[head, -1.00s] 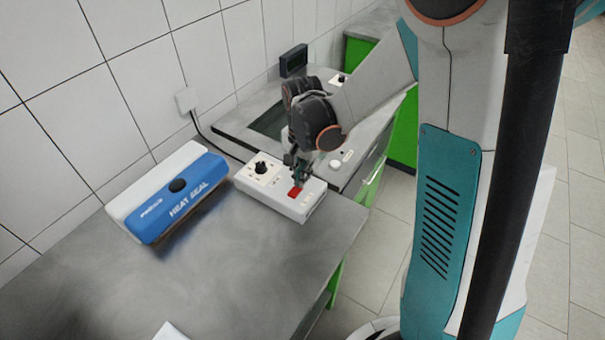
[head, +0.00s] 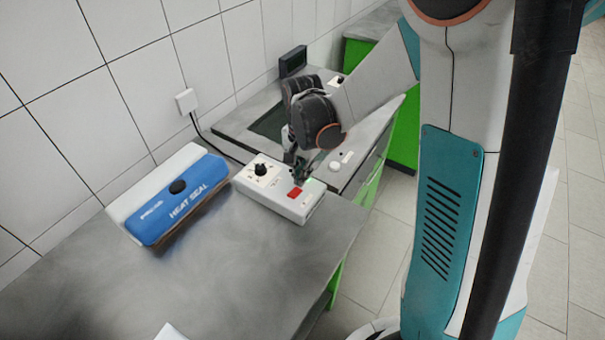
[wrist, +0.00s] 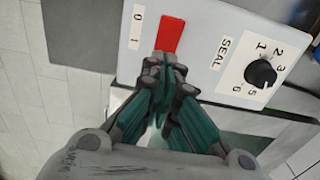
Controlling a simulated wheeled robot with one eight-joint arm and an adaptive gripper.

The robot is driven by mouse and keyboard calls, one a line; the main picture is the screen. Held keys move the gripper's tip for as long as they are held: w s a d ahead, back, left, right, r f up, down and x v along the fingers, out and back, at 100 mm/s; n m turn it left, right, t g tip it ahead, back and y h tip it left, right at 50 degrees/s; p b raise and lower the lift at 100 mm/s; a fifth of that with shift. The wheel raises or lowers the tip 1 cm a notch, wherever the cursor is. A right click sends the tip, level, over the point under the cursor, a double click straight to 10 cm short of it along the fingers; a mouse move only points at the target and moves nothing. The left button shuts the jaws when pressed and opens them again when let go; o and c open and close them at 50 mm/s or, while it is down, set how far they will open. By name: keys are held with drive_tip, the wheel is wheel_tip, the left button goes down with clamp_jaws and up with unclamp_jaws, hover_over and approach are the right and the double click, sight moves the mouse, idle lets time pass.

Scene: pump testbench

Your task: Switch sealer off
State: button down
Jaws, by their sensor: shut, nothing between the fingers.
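The sealer is a white box (head: 254,191) with a blue HEAT SEAL lid (head: 180,202) attached at its left, on the grey bench. A red rocker switch (head: 295,193) sits near the right end of its top face. The switch also shows in the wrist view (wrist: 170,35), beside the labels 0 and 1. My gripper (head: 299,180) is shut and empty, pointing down just behind the switch. In the wrist view my gripper (wrist: 165,62) has its fingertips together at the lower end of the switch, on the 1 side. I cannot tell whether they touch it.
A black dial (head: 260,170) stands on the white box. A cable runs from it to a wall socket (head: 187,101). Behind are a bench with a dark recess and a small black display (head: 293,61). The front bench top (head: 190,285) is mostly clear.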

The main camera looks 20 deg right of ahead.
wheel_tip(320, 180, up, 14)
drive_tip(key=w+d+p, duration=0.1)
drive_tip(key=d+p, duration=0.1)
drive_tip(key=p, duration=0.3)
drive_tip(key=shift+w+d+f, duration=0.15)
drive_tip(key=shift+w+d, duration=0.05)
drive_tip(key=shift+w, duration=0.15)
drive_tip(key=s+a+r+n+t+b, duration=0.2)
drive_tip(key=s+n, duration=0.3)
drive_tip(key=s, duration=0.4)
drive_tip(key=s+a+r+n+t+b, duration=0.1)
drive_tip(key=s+a+n+t+b, duration=0.1)
drive_tip(key=s+n+t, duration=0.3)
drive_tip(key=s, duration=0.4)
drive_tip(key=shift+s+r+n, duration=0.15)
drive_tip(key=shift+r+n, duration=0.25)
